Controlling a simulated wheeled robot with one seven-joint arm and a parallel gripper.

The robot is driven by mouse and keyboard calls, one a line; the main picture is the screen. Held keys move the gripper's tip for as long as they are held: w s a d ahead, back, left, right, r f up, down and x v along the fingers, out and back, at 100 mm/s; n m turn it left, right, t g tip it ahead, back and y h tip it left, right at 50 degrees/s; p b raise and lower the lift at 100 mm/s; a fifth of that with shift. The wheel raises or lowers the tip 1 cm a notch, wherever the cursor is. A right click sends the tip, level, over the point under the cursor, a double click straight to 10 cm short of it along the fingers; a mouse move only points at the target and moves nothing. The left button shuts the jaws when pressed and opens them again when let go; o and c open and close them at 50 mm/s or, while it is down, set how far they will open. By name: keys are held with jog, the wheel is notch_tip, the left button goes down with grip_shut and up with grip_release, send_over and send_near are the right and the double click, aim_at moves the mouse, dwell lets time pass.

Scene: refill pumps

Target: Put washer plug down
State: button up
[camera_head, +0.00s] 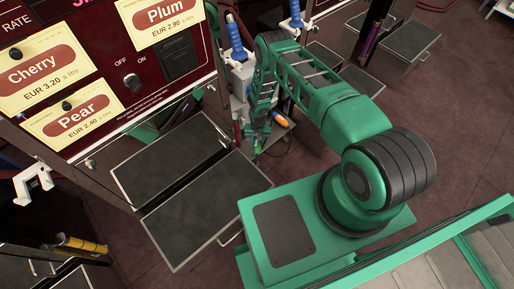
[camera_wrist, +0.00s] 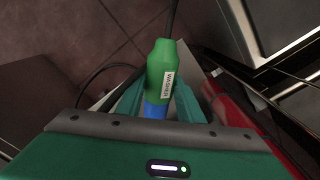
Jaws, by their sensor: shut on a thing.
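The washer plug (camera_wrist: 160,68) is green with a white "WASHER" label and a blue lower part, seen in the wrist view. A dark cable runs from its far end. My gripper (camera_wrist: 159,98) is shut on it, with one green finger on each side. In the head view my gripper (camera_head: 258,138) is low beside the pump cabinet, and I cannot make out the plug there. What lies directly under the plug is hidden.
An orange-and-blue item (camera_head: 281,120) lies on a small ledge right of my gripper. Open dark-topped drawers (camera_head: 205,205) jut out in front of the cabinet. Blue-handled nozzles (camera_head: 236,38) stand behind. A red part (camera_wrist: 230,108) is right of the plug.

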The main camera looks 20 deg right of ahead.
aim_at(258, 147)
jog(key=shift+f, duration=2.15)
jog(key=o, duration=1.3)
jog(key=shift+f, duration=0.1)
jog(key=shift+c, duration=0.2)
notch_tip(258, 147, up, 12)
jog(key=shift+r, duration=0.1)
jog(key=shift+s+a, duration=0.1)
